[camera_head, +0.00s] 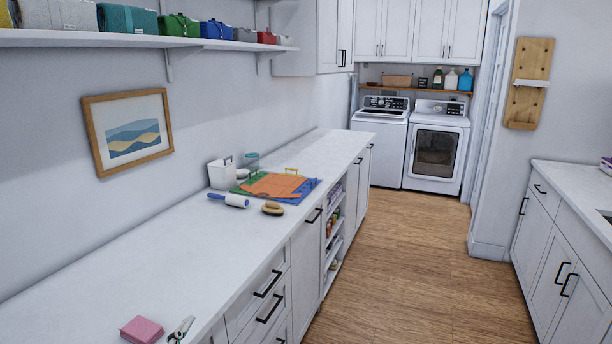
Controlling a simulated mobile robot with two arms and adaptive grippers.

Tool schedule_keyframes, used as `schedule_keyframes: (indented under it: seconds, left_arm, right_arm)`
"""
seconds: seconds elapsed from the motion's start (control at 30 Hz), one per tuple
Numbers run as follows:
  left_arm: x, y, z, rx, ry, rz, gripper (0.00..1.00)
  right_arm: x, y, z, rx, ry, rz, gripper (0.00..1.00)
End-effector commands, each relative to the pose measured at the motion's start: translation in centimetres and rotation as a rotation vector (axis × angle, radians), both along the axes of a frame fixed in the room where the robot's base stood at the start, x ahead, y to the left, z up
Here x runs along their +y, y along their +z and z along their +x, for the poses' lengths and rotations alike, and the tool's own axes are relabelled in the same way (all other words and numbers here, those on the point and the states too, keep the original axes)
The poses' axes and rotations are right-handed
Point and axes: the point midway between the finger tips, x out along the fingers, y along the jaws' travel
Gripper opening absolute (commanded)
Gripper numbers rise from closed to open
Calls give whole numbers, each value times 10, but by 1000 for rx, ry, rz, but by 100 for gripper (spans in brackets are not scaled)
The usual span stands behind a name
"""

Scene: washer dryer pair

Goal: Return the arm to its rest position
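Neither of my arms nor grippers shows in the head view. The washer (380,135) and the dryer (437,147) stand side by side at the far end of the room. The dryer's front door looks shut, with a dark window. The washer's lid looks closed.
A long white counter (110,258) runs along the left, holding a pink block (142,330), a small hand tool (181,330), a lint roller (228,200), a brush (272,208) and coloured mats (300,190). Another counter (575,182) stands right. The wooden floor (415,270) between is clear.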

Motion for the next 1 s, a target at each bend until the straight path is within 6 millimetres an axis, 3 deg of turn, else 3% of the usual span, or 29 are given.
schedule_keyframes:
  seconds: [0.03, 0.1, 0.23, 0.4, 0.6, 0.87, 1.0]
  left_arm:
    - [9, -34, -21, 126, 57, -95, 59]
    - [18, -76, -53, 291, 135, -214, 59]
    - [22, -135, -116, 553, 263, -381, 59]
    - [17, -178, -190, 809, 387, -519, 59]
    - [5, -202, -269, 1053, 508, -626, 59]
    - [3, -274, -251, 1073, 512, -609, 59]
    - [2, -324, -249, 1092, 516, -601, 59]
  right_arm:
    - [1, 0, 0, -1, -1, 1, 59]
    - [2, 0, 0, -1, -1, 2, 59]
    - [3, 0, 1, -1, -2, 4, 59]
    - [3, 0, 1, -1, -2, 4, 59]
    - [3, 0, 1, 0, -2, 3, 59]
    - [2, 0, 1, -1, -1, 2, 59]
    - [2, 0, 1, -1, -1, 2, 59]
